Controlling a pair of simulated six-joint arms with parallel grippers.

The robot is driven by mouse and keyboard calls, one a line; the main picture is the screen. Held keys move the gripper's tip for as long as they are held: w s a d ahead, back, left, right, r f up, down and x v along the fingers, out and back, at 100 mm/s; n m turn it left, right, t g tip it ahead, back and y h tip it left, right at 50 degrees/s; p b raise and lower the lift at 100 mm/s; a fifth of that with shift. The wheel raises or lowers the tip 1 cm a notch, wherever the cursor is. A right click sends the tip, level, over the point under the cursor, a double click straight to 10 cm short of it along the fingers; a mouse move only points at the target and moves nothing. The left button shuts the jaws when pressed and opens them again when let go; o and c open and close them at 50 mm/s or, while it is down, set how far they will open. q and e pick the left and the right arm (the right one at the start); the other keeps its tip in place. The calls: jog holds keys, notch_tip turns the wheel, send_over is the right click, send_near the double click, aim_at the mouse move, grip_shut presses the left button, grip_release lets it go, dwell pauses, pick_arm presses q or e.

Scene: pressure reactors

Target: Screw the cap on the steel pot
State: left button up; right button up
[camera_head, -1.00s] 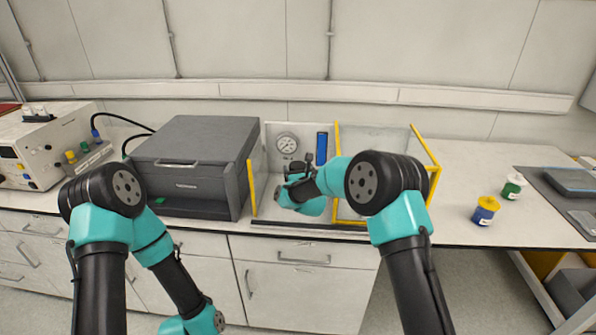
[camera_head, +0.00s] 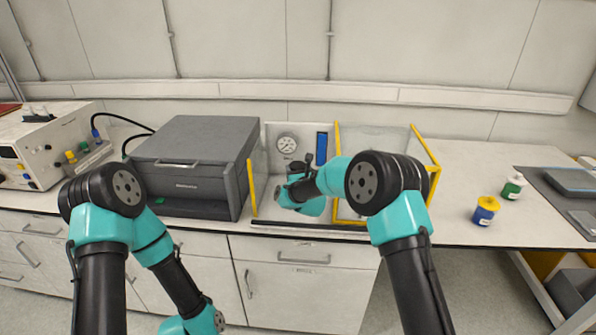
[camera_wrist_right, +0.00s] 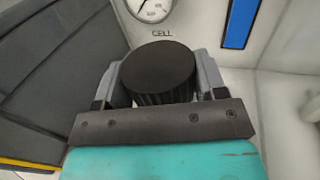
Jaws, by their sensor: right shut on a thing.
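A round black ribbed cap (camera_wrist_right: 158,70) sits between the fingers of my right gripper (camera_wrist_right: 160,82) in the right wrist view; the gripper is shut on it. In the head view my right gripper (camera_head: 300,183) is inside the yellow-framed clear enclosure, in front of its back panel, mostly hidden by my own arm. The steel pot is hidden in both views, so I cannot tell how the cap sits on it. My left arm hangs at the lower left of the head view; its fingers are not in view.
The yellow-framed enclosure (camera_head: 428,157) has a gauge (camera_head: 287,143) and a blue strip (camera_head: 321,148) at its back. A grey oven-like box (camera_head: 185,160) stands close on its left.

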jog(key=c, duration=0.5)
jog(key=o, duration=1.3)
jog(key=v, duration=1.7)
jog(key=shift+s, duration=0.25)
